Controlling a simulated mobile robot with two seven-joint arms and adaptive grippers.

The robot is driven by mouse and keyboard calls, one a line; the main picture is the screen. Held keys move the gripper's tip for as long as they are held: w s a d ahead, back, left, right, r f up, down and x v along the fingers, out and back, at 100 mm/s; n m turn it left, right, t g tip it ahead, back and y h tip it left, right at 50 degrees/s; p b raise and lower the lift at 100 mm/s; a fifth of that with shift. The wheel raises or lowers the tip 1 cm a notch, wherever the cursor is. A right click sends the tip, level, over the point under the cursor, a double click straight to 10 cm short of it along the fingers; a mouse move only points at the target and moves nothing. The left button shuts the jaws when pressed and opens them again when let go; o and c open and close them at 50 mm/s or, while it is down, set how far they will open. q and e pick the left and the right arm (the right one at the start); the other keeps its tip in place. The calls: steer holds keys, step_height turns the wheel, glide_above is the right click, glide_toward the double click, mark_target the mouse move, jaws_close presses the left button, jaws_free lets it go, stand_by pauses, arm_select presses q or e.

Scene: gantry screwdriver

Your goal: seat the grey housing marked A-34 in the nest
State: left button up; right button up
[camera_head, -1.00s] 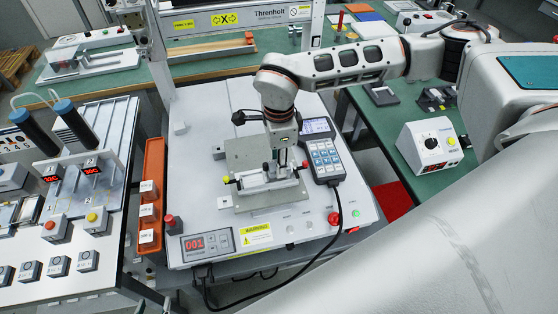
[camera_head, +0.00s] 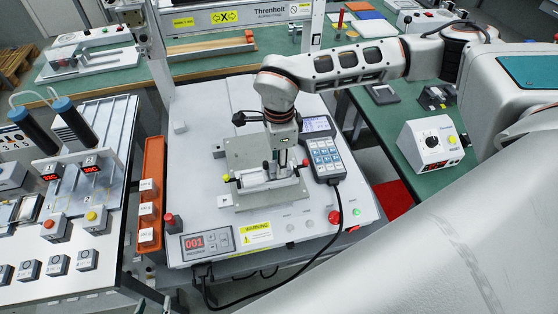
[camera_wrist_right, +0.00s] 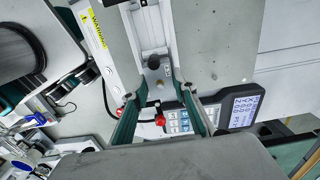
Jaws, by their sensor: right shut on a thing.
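My right gripper (camera_wrist_right: 157,92) is shut on the grey housing (camera_wrist_right: 158,78), which shows between its two teal fingers in the wrist view. The marking A-34 is not readable. In the head view my right gripper (camera_head: 282,166) points down over the nest (camera_head: 254,183), a pale fixture on a grey plate. The hand and fingers hide most of the housing there. The housing is at the nest, but I cannot tell whether it touches the nest floor. My left gripper (camera_head: 154,306) shows only as dark tips, set apart, at the bottom edge.
A handheld keypad pendant (camera_head: 325,158) lies close to the right of the nest, its cable running forward. An orange tray (camera_head: 151,170) is to the left. A red button (camera_head: 334,218) and display box (camera_head: 208,243) sit in front.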

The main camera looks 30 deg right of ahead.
steer(key=shift+f, duration=0.45)
steer(key=o, duration=1.3)
steer(key=shift+o, duration=0.2)
steer(key=shift+r, duration=0.1)
step_height(320, 180, up, 12)
steer(key=shift+s, duration=0.1)
